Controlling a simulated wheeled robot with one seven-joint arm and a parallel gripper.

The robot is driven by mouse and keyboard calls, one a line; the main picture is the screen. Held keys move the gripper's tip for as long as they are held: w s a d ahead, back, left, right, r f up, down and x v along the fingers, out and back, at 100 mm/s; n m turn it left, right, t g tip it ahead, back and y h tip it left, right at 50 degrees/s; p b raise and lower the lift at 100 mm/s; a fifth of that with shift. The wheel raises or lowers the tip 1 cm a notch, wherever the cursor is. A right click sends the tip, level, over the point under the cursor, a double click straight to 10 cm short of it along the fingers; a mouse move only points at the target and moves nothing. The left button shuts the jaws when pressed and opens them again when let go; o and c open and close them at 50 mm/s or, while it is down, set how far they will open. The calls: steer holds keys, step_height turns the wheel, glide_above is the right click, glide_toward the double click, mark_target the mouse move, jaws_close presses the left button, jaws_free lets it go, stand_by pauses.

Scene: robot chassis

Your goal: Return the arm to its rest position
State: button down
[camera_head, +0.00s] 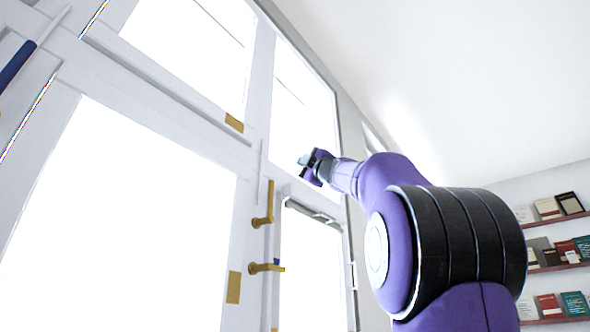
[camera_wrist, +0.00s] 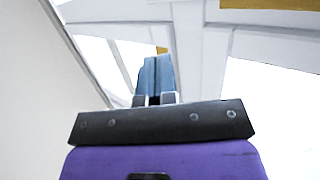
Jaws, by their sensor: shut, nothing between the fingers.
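My arm reaches up from the lower right in the head view. My gripper (camera_head: 309,160) is at its far end, raised in front of the white door frame. In the wrist view my gripper (camera_wrist: 155,72) points away from the camera, and its two fingers are together. Nothing shows between them. The gripper appears apart from the door and its handles.
Tall white glazed doors (camera_head: 205,165) fill the left and middle. Brass handles (camera_head: 264,267) stick out left of and below the gripper. Shelves with several books (camera_head: 551,253) hang on the right wall. The upper right, by the white ceiling (camera_head: 450,70), looks clear.

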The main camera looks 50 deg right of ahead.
steer(key=shift+s, duration=0.65)
steer(key=w+a+f+m+g+h, duration=0.1)
steer(key=a+f+m+g, duration=0.3)
steer(key=f, duration=0.7)
steer(key=w+a+f+m+g+h, duration=0.1)
steer(key=a+f+m+g, duration=0.15)
steer(key=f+m, duration=0.6)
steer(key=w+a+f+m+g+h, duration=0.1)
steer(key=a+f+m+g, duration=0.25)
steer(key=f, duration=1.05)
steer(key=s+a+f+g+y, duration=0.2)
steer(key=s+a+f, duration=0.3)
steer(key=f, duration=0.5)
steer(key=s+a+f+n+g+y, duration=0.1)
steer(key=s+a+f+g, duration=0.3)
steer(key=f, duration=0.7)
steer(key=s+a+f+g+y, duration=0.3)
steer(key=s+a+f, duration=0.3)
steer(key=f, duration=0.5)
steer(key=shift+s+a+y, duration=0.2)
steer(key=shift+a+y, duration=0.3)
steer(key=shift+a, duration=0.45)
steer(key=shift+w+r, duration=0.1)
steer(key=shift+r, duration=0.05)
